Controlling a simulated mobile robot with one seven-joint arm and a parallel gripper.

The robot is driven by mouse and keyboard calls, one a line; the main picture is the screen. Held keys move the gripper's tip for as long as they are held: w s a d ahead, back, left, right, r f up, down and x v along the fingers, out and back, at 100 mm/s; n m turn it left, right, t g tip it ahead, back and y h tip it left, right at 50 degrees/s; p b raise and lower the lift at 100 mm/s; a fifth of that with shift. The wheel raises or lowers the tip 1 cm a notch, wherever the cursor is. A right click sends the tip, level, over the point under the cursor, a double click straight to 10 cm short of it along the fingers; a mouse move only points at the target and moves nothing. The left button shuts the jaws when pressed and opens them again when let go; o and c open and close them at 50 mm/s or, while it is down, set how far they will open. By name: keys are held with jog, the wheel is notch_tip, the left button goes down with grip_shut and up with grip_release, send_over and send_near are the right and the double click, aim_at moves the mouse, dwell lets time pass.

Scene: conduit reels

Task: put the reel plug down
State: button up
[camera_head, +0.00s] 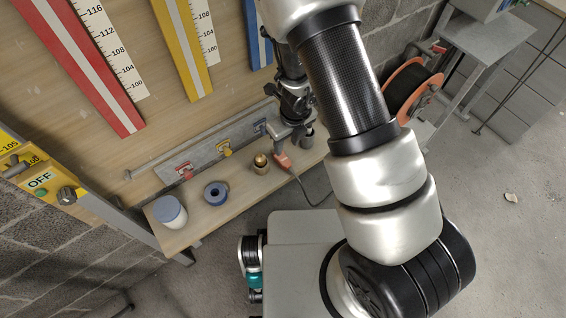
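The orange-red reel plug (282,160) is at the shelf, between a brass fitting and a grey cup. Its dark cable trails down and to the right. My gripper (287,143) points down right above the plug, and its fingertips overlap the plug's upper end in this view. The fingers are small and partly hidden, so I cannot tell whether they are closed on the plug or whether the plug touches the shelf. The orange cable reel (407,91) stands at the right, partly hidden behind my arm.
On the wooden shelf (236,188) stand a white-and-blue jar (170,212), a blue ring-shaped spool (215,193), a brass fitting (260,164) and a grey cup (307,137). A rail with red, yellow and blue clips (205,157) runs behind. Bare shelf shows between the spool and the brass fitting.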

aim_at(283, 158)
jog(key=f+b, duration=0.1)
jog(key=f, duration=0.2)
jog(key=f+b, duration=0.2)
jog(key=f, duration=0.1)
jog(key=w+a+f+b, duration=0.1)
jog(key=f, duration=0.2)
jog(key=shift+w+f, duration=0.1)
jog(key=shift+f, duration=0.3)
jog(key=c, duration=0.9)
